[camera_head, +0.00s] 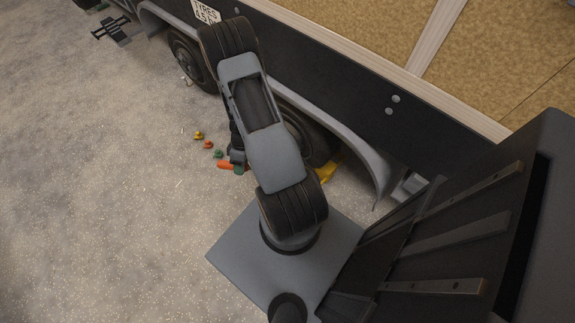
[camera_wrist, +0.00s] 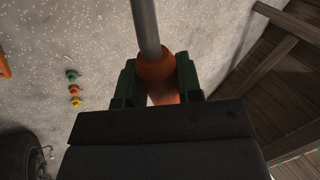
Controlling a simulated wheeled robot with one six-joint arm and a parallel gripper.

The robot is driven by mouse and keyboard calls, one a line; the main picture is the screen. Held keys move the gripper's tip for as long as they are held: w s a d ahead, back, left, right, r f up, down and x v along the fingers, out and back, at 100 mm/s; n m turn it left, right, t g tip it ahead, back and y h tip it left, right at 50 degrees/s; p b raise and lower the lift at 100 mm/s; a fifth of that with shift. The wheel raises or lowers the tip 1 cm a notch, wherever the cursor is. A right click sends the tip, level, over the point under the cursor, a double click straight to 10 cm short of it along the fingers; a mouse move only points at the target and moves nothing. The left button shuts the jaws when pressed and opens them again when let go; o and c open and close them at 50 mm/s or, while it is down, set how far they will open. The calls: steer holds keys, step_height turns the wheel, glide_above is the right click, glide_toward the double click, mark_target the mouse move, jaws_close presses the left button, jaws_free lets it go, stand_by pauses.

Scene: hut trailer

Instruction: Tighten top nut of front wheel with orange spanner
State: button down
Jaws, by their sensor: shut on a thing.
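My gripper (camera_wrist: 158,85) is shut on the orange handle (camera_wrist: 157,68) of a tool with a grey shaft, taken as the orange spanner. The shaft runs up out of the wrist view, so its working end is hidden. In the head view the orange handle (camera_head: 225,165) shows low beside the trailer, left of my arm. Two trailer wheels show: one farther up (camera_head: 188,58), and a nearer one (camera_head: 314,143) partly behind my arm. I cannot tell which is the front wheel. Part of a tyre (camera_wrist: 22,155) is at the lower left in the wrist view. No wheel nut can be made out clearly.
A small yellow piece (camera_head: 198,134), an orange piece (camera_head: 208,144) and a green piece (camera_head: 218,153) lie in a row on the gravel. A yellow object (camera_head: 328,168) stands by the nearer wheel. A grey fender (camera_head: 360,150) curves over that wheel. Gravel at left is open.

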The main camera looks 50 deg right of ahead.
steer(key=s+d+f+n+g+h+b, duration=0.3)
steer(key=s+d+f+n+g+b, duration=0.3)
steer(key=f+n, duration=0.25)
steer(key=s+d+f+n+g+h+b, duration=0.3)
steer(key=s+d+f+n+h+b, duration=0.15)
steer(key=s+f+n, duration=0.35)
steer(key=w+d+f+n+t+h+b, duration=0.1)
steer(key=w+d+n+t+h+b, duration=0.3)
steer(key=w+d+n+t+h, duration=0.4)
steer(key=shift+w+d+f+n+h+b, duration=0.35)
steer(key=shift+d+n+h, duration=0.9)
steer(key=shift+n+h, duration=2.15)
steer(key=shift+w+r+m+h, duration=0.1)
steer(key=shift+w+m+h, duration=0.05)
steer(key=shift+m+h, duration=0.3)
steer(key=shift+s+d+b, duration=0.2)
steer(key=shift+d+b, duration=0.4)
steer(key=shift+d, duration=1.75)
steer(key=shift+d, duration=0.35)
steer(key=shift+d, duration=0.7)
